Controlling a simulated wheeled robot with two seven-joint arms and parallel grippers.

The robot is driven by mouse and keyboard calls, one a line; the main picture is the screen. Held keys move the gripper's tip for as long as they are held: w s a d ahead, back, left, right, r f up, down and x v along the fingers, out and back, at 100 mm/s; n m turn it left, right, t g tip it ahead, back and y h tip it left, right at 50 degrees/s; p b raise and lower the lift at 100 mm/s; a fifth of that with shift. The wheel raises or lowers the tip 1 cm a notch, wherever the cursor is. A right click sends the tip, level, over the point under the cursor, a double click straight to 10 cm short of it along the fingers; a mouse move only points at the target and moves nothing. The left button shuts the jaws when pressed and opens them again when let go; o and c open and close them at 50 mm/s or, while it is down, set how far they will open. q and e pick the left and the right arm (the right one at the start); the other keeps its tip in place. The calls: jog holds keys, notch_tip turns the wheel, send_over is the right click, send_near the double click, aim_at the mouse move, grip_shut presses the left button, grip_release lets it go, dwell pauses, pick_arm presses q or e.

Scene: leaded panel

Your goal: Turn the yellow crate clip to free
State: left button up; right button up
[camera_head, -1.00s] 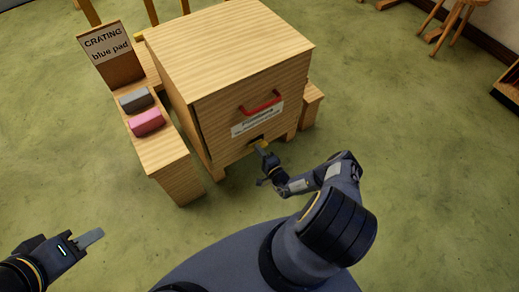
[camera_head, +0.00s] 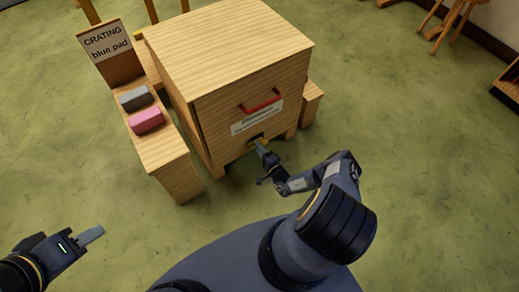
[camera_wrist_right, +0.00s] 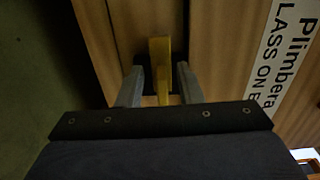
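The yellow crate clip (camera_wrist_right: 161,72) shows in the right wrist view, upright in front of a dark slot in the wooden crate face. The crate (camera_head: 235,110) stands in the head view with a red handle and a white label. My right gripper (camera_wrist_right: 160,88) is open, with one grey finger on each side of the clip and a visible gap on both sides. In the head view my right gripper (camera_head: 265,152) is at the low front of the crate and mostly hides the clip. My left gripper (camera_head: 92,236) is far from the crate at lower left; its finger gap is not visible.
A wooden bench (camera_head: 165,155) left of the crate carries a grey pad (camera_head: 136,98) and a pink pad (camera_head: 146,120), with a "CRATING blue pad" sign (camera_head: 106,42) behind. Another wooden block (camera_head: 311,103) stands at the crate's right.

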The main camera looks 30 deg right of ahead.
jog(key=s+p, duration=0.2)
jog(key=s, duration=0.5)
jog(key=shift+s+d, duration=0.25)
jog(key=shift+s, duration=0.15)
dwell(0.3)
